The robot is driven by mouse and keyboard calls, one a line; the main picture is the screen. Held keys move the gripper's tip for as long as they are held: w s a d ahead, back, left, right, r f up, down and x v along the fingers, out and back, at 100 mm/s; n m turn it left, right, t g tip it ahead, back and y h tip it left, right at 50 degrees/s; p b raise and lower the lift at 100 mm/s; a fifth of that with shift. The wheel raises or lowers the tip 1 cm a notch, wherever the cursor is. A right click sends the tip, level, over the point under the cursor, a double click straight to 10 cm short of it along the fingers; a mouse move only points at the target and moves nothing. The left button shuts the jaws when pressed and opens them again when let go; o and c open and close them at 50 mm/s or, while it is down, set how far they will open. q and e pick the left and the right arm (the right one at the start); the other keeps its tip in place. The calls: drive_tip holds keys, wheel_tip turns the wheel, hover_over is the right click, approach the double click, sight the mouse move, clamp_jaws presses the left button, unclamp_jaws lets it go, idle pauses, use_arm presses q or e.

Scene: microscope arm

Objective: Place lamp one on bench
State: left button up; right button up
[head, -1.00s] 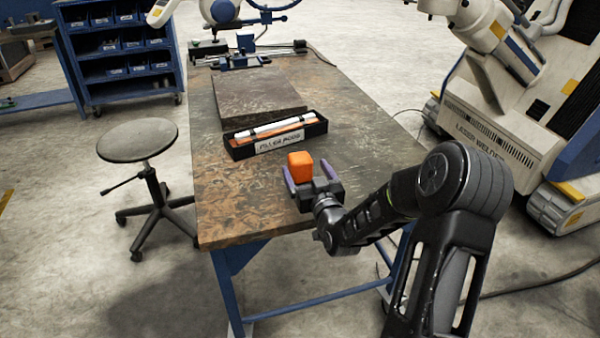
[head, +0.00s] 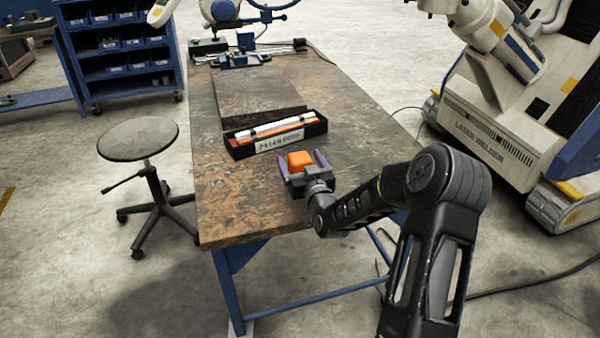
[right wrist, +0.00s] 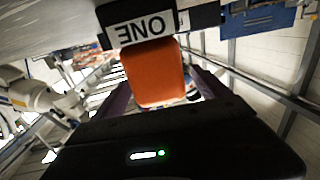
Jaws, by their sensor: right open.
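Lamp one (head: 300,160) shows as an orange block near the front right of the bench (head: 235,205). In the right wrist view, which looks upside down, the orange part (right wrist: 155,75) adjoins a dark part with a white label (right wrist: 140,28) reading "ONE". My right gripper (head: 299,155) is open, with its purple fingers on either side of the orange block. I cannot tell whether they touch it. The gripper's palm hides the lamp's lower part in the head view. My left gripper is not in view.
A black tray of filler rods (head: 236,150) lies just behind the lamp, with a dark flat plate (head: 258,95) beyond. A stool (head: 138,140) stands left of the bench, a laser welder (head: 480,135) to the right. The bench's front left surface is clear.

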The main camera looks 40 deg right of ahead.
drive_tip(key=shift+c, duration=0.4)
clamp_jaws()
wheel_tip(320, 180, up, 10)
drive_tip(key=shift+r+b, duration=0.1)
drive_tip(key=shift+b, duration=0.2)
idle(0.7)
idle(0.4)
